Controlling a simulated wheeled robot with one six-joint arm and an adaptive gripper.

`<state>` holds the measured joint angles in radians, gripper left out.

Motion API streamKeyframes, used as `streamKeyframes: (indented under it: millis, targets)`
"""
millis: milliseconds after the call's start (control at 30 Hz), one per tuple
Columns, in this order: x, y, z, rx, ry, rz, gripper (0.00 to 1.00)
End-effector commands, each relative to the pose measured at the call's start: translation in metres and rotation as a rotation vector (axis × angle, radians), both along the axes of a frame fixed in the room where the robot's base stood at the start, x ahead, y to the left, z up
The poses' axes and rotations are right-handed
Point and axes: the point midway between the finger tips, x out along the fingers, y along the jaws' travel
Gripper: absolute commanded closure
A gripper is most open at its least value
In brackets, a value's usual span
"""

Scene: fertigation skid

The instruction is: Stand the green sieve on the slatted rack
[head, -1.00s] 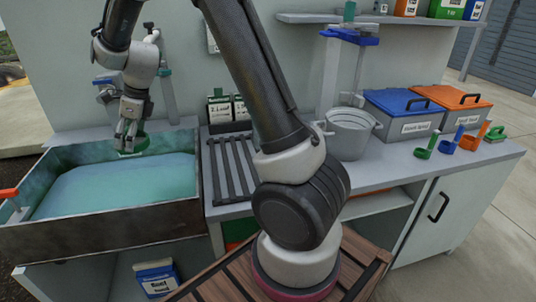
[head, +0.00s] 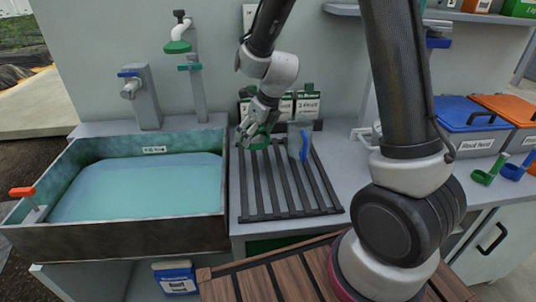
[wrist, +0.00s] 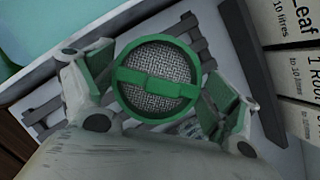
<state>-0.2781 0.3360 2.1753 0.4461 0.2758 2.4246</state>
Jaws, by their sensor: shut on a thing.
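The green sieve (head: 260,141) is a round green frame with grey mesh. My gripper (head: 252,130) is shut on it at the back left part of the slatted rack (head: 268,190). In the wrist view the sieve's mesh face (wrist: 157,62) and a green crossbar face me, between the two fingers of my gripper (wrist: 155,88). Dark slats of the rack (wrist: 187,22) show behind it. I cannot tell whether the sieve touches the slats.
A clear jug with a blue handle (head: 303,146) stands at the rack's back right, close beside my gripper. Labelled boxes (head: 307,104) stand behind the rack. A trough of teal water (head: 140,188) lies left. The rack's front slats are clear.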

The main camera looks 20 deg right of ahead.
Motion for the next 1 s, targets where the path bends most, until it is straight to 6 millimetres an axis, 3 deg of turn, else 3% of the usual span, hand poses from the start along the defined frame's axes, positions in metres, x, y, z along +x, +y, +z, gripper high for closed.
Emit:
streamKeyframes:
  millis: [400, 833, 867, 900, 1000]
  targets:
    - [0.000, 0.000, -0.056, 0.000, 0.002, -0.002, 0.36]
    - [0.000, 0.000, -0.064, -0.001, -0.001, 0.001, 0.36]
    - [0.000, 0.000, -0.064, -0.001, -0.002, 0.001, 0.08]
    - [0.000, 0.000, -0.063, -0.001, -0.002, 0.001, 0.01]
    - [0.000, 0.000, -0.063, -0.001, -0.002, 0.001, 0.00]
